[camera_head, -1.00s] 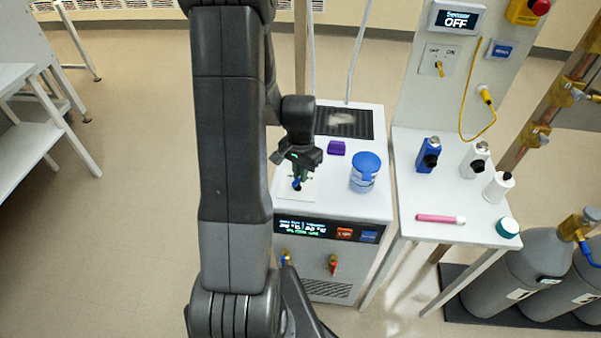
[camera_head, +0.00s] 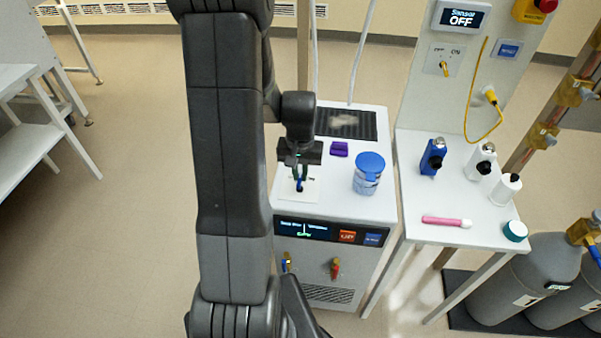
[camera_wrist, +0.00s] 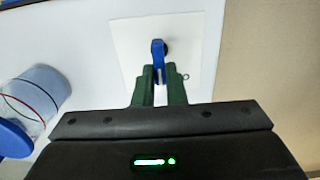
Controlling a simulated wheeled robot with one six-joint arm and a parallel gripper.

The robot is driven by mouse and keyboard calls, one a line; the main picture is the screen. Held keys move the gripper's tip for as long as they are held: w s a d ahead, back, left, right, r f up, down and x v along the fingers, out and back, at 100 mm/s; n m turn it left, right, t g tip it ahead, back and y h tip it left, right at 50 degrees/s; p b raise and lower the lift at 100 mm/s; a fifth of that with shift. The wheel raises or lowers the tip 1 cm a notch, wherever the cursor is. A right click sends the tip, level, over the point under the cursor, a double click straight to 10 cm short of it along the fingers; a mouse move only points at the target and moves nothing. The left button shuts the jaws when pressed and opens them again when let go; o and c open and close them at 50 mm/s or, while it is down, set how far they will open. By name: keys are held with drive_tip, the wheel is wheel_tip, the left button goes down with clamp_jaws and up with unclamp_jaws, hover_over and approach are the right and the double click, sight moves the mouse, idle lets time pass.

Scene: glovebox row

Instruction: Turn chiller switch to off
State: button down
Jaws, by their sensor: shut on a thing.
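The chiller is the white box (camera_head: 340,205), with a front display (camera_head: 306,230) showing small white text and a green mark. Its switch is a blue lever (camera_head: 299,186) on a white plate (camera_head: 312,190) on the chiller's top. In the wrist view the blue lever (camera_wrist: 157,48) points toward my gripper, its far end over a dark pivot on the plate (camera_wrist: 124,40). My gripper (camera_head: 299,174) is shut on the lever, with green fingers (camera_wrist: 159,75) on either side of it. The words on the plate are too small to read.
A blue-lidded jar (camera_head: 368,175) and a purple block (camera_head: 339,149) stand on the chiller to the right of my gripper. A side table (camera_head: 440,205) holds bottles and a pink tube (camera_head: 446,222).

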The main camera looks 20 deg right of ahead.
sight(300, 176)
drive_tip(key=c, duration=1.5)
unclamp_jaws()
drive_tip(key=shift+r, duration=0.1)
wheel_tip(300, 176, up, 14)
drive_tip(key=shift+f+b, duration=0.15)
drive_tip(key=shift+b, duration=0.3)
wheel_tip(300, 176, down, 14)
drive_tip(key=shift+p, duration=0.45)
